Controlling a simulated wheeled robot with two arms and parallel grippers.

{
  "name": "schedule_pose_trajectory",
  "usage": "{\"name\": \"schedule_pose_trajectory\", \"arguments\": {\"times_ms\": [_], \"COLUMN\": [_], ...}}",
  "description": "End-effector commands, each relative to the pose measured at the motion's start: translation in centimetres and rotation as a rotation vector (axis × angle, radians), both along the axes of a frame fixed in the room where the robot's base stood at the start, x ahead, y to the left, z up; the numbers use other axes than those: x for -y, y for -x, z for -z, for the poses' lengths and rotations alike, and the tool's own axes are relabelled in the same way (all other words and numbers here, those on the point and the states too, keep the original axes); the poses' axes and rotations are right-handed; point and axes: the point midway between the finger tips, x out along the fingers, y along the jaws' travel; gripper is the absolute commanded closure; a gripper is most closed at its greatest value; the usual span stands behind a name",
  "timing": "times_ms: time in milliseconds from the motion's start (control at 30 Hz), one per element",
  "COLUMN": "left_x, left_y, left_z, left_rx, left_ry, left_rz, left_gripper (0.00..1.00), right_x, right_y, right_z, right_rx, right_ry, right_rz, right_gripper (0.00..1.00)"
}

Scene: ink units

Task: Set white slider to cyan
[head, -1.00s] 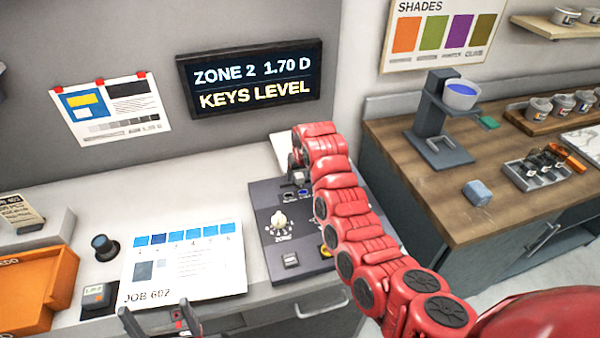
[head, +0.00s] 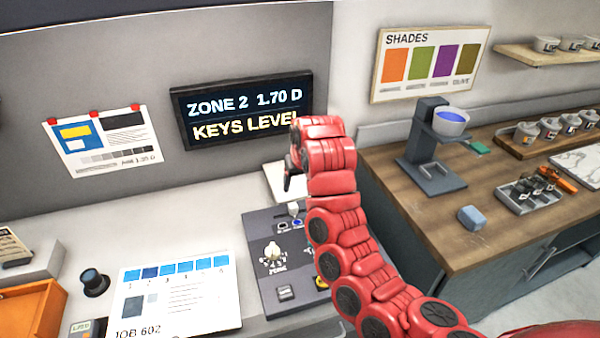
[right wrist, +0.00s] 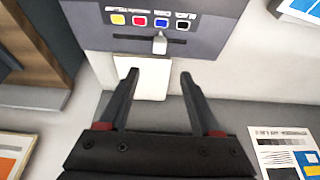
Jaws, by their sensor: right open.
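The white slider (right wrist: 160,42) sits in its slot on the dark grey console (right wrist: 215,30), in line with the blue swatch (right wrist: 161,22) in the right wrist view. Yellow, red and black swatches are in the same row. In the head view the console (head: 262,230) is partly hidden by my right arm. My right gripper (right wrist: 159,77) is open and empty. Its fingertips are apart from the slider, with the knob beyond the gap between them. In the head view the right gripper (head: 289,182) is above the back of the console. My left gripper is out of view.
A white card (right wrist: 152,82) lies beside the console. The console also carries a white knob (head: 273,252). A job sheet (head: 180,290) and a dark round knob (head: 94,282) are to its left. A wall display (head: 245,108) reads "ZONE 2 1.70 D, KEYS LEVEL".

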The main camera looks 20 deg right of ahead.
Motion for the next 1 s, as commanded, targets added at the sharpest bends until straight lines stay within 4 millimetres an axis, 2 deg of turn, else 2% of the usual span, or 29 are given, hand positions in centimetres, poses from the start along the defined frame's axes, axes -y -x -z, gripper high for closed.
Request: {"name": "schedule_pose_trajectory", "arguments": {"times_ms": [100, 333, 1000], "left_x": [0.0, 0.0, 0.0], "left_y": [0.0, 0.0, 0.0], "left_z": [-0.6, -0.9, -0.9], "left_rx": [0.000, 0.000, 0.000], "left_ry": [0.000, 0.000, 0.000], "left_rz": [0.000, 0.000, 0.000], "left_gripper": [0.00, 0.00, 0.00], "right_x": [0.2, 0.1, 0.0], "right_y": [0.6, 1.3, 1.4], "right_z": [-1.5, -3.1, -3.3], "right_rx": [-0.001, 0.000, -0.001], "right_ry": [0.002, 0.002, 0.004], "right_rz": [0.000, 0.000, -0.001], "right_gripper": [0.35, 0.35, 0.35]}}
